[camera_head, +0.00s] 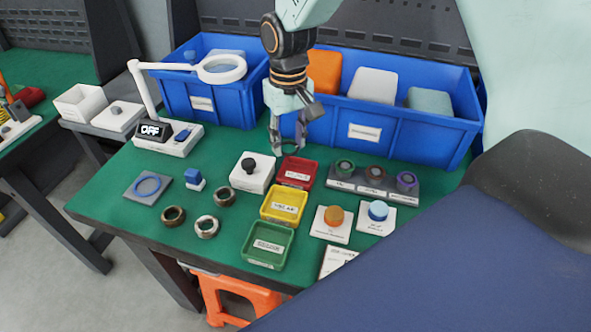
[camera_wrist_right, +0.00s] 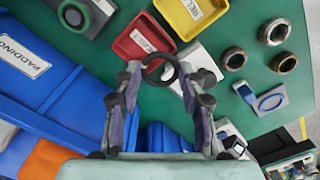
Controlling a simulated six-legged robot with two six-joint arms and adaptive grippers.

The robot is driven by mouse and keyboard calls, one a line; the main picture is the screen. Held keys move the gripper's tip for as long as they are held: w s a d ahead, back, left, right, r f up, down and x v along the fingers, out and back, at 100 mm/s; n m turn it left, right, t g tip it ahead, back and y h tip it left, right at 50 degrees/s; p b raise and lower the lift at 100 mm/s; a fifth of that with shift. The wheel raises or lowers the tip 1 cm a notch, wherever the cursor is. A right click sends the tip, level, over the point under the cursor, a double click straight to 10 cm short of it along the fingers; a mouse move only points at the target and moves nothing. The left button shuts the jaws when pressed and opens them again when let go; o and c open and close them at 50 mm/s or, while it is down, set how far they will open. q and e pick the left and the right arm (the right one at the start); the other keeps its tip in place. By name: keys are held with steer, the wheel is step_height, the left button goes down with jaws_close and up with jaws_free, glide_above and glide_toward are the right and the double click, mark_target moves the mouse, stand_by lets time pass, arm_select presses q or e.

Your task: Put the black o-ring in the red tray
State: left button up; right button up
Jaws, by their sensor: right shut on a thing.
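The black o-ring (camera_head: 291,152) is held between the fingertips of my right gripper (camera_head: 288,140), which is shut on it. In the right wrist view the black o-ring (camera_wrist_right: 147,72) spans the fingertips of the right gripper (camera_wrist_right: 160,76). The red tray (camera_head: 310,176) lies on the green table, just in front of the gripper in the head view. The red tray also shows in the right wrist view (camera_wrist_right: 126,47), beyond the o-ring. The ring's exact height over the table is hard to tell. My left gripper is not in view.
A white block with a black knob (camera_head: 251,172) stands left of the red tray. Yellow (camera_head: 283,207) and green (camera_head: 267,245) trays are in front of it. A ring holder (camera_head: 374,184) stands right. Blue bins (camera_head: 400,140) stand behind. A magnifier lamp (camera_head: 168,138) stands left.

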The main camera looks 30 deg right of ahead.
steer(key=d, duration=0.3)
glide_above(298, 177)
steer(key=f, duration=0.3)
steer(key=f+b, duration=0.1)
steer(key=f, duration=0.3)
steer(key=shift+w, duration=0.2)
steer(key=f, duration=0.2)
steer(key=shift+s+f, duration=0.3)
steer(key=shift+s, duration=0.05)
steer(key=shift+w+f, duration=0.3)
steer(key=shift+f, duration=0.1)
steer(key=o, duration=0.8)
steer(key=shift+s, duration=0.1)
steer(key=shift+o, duration=0.5)
steer(key=shift+s+r, duration=0.15)
